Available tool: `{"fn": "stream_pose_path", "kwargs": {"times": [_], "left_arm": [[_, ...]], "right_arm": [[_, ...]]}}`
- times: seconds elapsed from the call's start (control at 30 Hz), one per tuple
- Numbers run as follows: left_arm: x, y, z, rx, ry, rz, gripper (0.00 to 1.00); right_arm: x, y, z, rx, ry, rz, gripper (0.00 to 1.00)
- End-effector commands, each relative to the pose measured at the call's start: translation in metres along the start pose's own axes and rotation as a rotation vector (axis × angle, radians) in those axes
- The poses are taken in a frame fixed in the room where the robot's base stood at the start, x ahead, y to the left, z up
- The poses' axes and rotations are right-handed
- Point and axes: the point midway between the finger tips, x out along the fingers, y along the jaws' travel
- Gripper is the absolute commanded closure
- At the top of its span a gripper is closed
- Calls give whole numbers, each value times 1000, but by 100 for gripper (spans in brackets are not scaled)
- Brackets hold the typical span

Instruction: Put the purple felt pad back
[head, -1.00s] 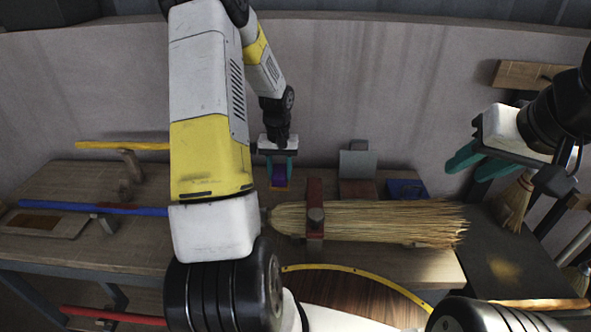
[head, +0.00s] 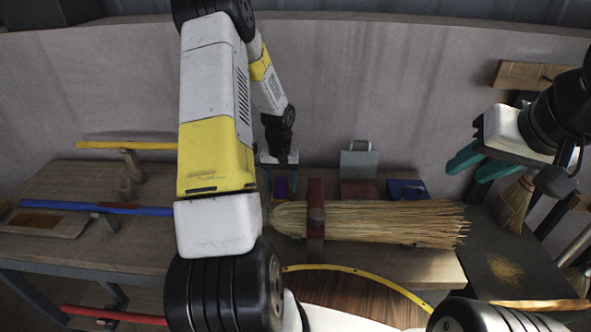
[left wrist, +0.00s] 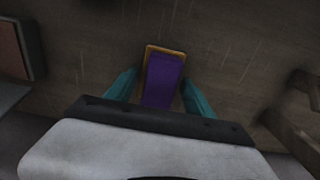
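The purple felt pad (left wrist: 162,80) lies over an orange-edged base (left wrist: 151,47) in the left wrist view. The orange shows along the pad's far end and sides. In the head view the pad (head: 280,187) is on the bench, left of the broom head. My left gripper (head: 280,183) is over it, pointing down, with one teal finger on each side. In the left wrist view there is a gap between the left finger and the pad; the right finger is very close to it. My right gripper (head: 480,165) is open and empty at the upper right.
A straw broom head (head: 385,222) lies right of the pad, held by a red clamp (head: 316,215). A grey block (head: 359,163) and a blue block (head: 407,189) stand behind it. A blue bar (head: 70,207) is at left.

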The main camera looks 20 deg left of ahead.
Motion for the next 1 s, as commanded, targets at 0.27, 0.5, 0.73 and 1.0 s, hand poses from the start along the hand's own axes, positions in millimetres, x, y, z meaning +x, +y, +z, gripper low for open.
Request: {"fn": "stream_pose_path", "kwargs": {"times": [0.27, 0.5, 0.73, 1.0], "left_arm": [[-4, 0, 0, 0, 0, 0, 39], [-43, 0, -1, 0, 5, 0, 39], [-92, 0, -1, 0, 4, 0, 39], [-123, 1, 0, 1, 4, 0, 39]], "right_arm": [[0, 0, 0, 0, 0, 0, 64], [0, 0, 0, 0, 0, 0, 64], [0, 0, 0, 0, 0, 0, 64], [0, 0, 0, 0, 0, 0, 64]]}}
